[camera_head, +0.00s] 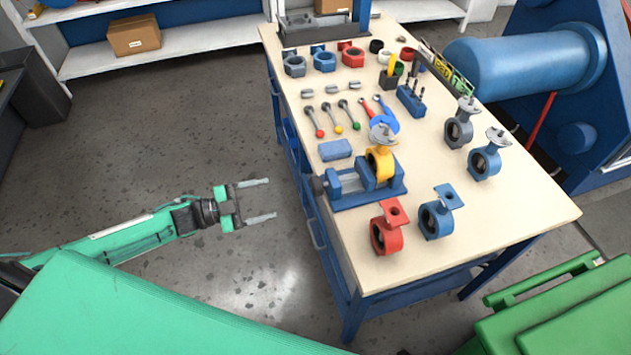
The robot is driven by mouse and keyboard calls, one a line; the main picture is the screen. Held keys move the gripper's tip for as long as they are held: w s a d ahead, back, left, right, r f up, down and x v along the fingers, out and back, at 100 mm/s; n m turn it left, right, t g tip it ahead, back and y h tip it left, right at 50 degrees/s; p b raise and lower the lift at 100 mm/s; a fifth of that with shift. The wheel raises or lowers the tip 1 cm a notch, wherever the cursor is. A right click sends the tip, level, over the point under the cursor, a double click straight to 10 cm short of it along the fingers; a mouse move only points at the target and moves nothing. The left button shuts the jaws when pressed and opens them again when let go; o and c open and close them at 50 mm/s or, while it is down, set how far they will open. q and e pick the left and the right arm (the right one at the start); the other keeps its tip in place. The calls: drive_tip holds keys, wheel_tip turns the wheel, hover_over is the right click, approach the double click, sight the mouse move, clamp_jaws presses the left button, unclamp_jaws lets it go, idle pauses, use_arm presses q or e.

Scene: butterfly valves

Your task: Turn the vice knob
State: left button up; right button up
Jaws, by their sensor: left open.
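A blue vice (352,188) sits near the left edge of the workbench (483,225) and holds a yellow butterfly valve (379,163) upright between its jaws. The dark vice knob (319,186) is at the vice's left end, by the bench edge. My left gripper (264,199) is open and empty. It is over the floor to the left of the bench, apart from the knob, with its fingers pointing right toward the vice. My right gripper is not in the picture.
Levers, rings and other valves cover the bench further back. A green cart (560,315) is at the lower right. Floor left of the bench is clear.

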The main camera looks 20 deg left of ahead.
use_arm(q)
drive_tip(key=p, duration=0.1)
approach(312, 188)
drive_tip(key=x, duration=0.4)
drive_tip(key=p+x, duration=0.1)
drive_tip(key=x, duration=0.4)
drive_tip(key=shift+w+d+r+p, duration=0.1)
drive_tip(key=shift+d+r+p, duration=0.15)
drive_tip(key=shift+r+p, duration=0.1)
drive_tip(key=shift+w+d+f, duration=0.1)
drive_tip(key=shift+w+d, duration=0.1)
drive_tip(key=shift+d, duration=0.1)
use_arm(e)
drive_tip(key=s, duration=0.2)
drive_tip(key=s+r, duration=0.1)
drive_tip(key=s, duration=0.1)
use_arm(q)
drive_tip(key=c, duration=1)
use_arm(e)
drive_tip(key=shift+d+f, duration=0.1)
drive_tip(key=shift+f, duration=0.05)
